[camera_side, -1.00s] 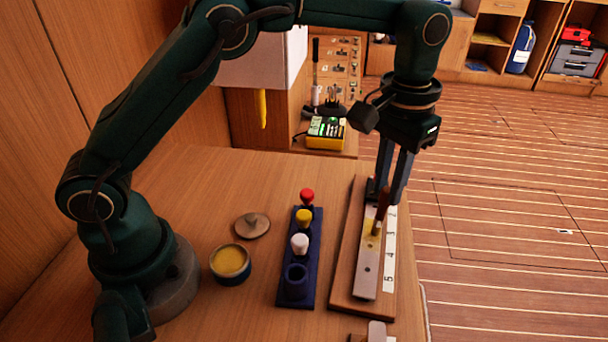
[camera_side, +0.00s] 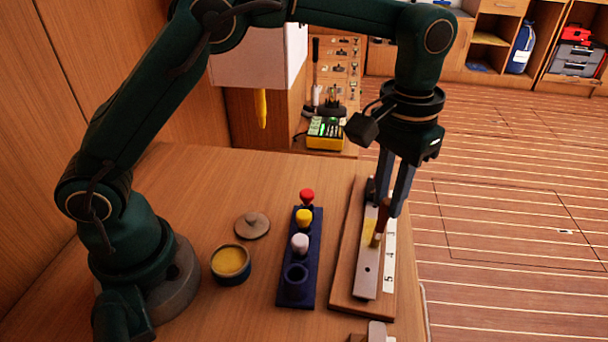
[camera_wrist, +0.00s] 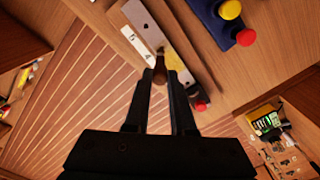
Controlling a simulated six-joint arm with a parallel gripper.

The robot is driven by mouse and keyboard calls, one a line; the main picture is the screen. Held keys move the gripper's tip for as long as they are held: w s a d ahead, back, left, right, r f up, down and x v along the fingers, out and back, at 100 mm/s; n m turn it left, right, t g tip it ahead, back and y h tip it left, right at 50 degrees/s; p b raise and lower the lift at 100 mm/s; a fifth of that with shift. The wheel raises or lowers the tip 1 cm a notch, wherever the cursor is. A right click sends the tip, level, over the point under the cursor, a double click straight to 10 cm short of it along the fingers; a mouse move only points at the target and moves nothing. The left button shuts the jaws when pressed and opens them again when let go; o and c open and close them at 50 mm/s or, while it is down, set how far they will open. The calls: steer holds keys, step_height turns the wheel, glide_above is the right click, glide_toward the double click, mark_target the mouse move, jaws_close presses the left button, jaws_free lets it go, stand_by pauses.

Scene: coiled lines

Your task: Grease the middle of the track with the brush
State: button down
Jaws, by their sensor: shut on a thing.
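My gripper (camera_side: 391,207) is shut on the brush (camera_side: 383,220), whose dark red handle stands nearly upright between the fingers. The brush's lower end is over the metal track (camera_side: 366,272), near the 3 on the white number strip (camera_side: 389,262); whether the bristles touch is hard to tell. Yellow grease shows on the track beside the brush. The wrist view shows the brush handle (camera_wrist: 160,70) between the fingers and the track (camera_wrist: 143,18) beyond it. The grease pot (camera_side: 230,262) stands open to the left, with yellow inside.
The track lies on a wooden board (camera_side: 343,285) near the bench's right edge. A dark blue rack (camera_side: 284,270) holds red, yellow and white-topped pieces, with its nearest hole empty. A round lid (camera_side: 252,225) lies behind the pot. A small block (camera_side: 377,333) stands at the front.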

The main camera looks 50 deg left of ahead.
steer(key=shift+s+d, duration=0.15)
steer(key=shift+s, duration=0.05)
steer(key=shift+s+d, duration=0.25)
stand_by(0.3)
steer(key=shift+w+a, duration=0.45)
steer(key=shift+w, duration=0.1)
steer(key=shift+a, duration=0.1)
stand_by(0.3)
steer(key=shift+w+a+f, duration=0.1)
steer(key=shift+w+a, duration=0.3)
steer(key=shift+w, duration=0.15)
steer(key=shift+w+a, duration=0.15)
steer(key=shift+w+a, duration=0.35)
steer(key=shift+w, duration=0.05)
stand_by(0.4)
